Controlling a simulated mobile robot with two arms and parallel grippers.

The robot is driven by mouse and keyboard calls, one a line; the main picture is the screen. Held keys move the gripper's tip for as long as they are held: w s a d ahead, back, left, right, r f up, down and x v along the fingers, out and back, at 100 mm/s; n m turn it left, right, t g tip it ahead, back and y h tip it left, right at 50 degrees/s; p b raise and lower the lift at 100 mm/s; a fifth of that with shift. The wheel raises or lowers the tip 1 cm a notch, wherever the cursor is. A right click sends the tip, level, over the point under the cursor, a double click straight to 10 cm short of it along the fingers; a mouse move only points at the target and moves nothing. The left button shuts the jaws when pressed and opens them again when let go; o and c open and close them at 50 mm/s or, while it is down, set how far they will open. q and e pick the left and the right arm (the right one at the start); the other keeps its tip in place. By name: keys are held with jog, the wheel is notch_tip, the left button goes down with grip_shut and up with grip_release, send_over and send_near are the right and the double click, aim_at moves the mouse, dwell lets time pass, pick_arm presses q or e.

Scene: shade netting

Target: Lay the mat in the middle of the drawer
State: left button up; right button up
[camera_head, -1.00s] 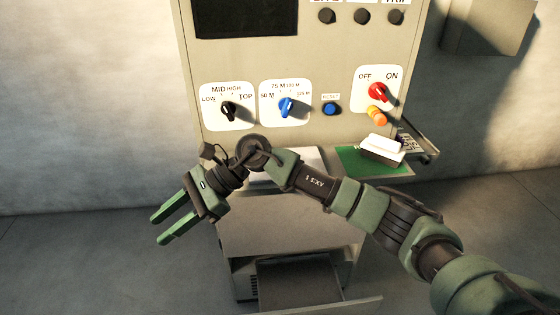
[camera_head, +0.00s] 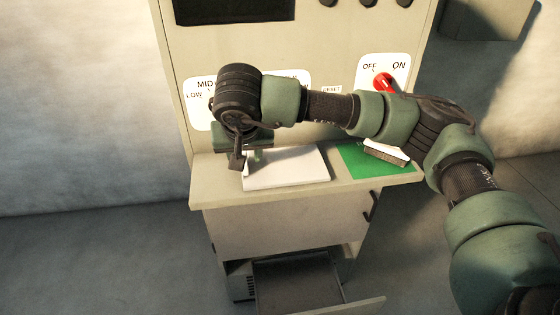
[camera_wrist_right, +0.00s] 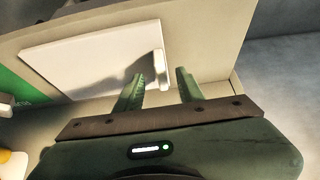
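A flat white sheet or slab (camera_head: 290,168) lies on the shelf, with a green flat piece (camera_head: 350,158) to its right. I cannot tell for sure which is the mat. The open drawer (camera_head: 300,282) is low in the cabinet, below the shelf. In the head view my wrist mostly hides the fingers. My left gripper is out of view.
The shelf (camera_head: 225,190) has a clear front strip. A white and brown block (camera_head: 388,152) lies on the green piece. Behind the shelf stands a panel with a red knob (camera_head: 384,82); my arm covers other controls. A box (camera_head: 485,18) hangs on the wall at right.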

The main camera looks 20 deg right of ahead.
jog(key=shift+x, duration=1.35)
jog(key=shift+a, duration=0.1)
grip_shut()
jog(key=shift+r, duration=0.1)
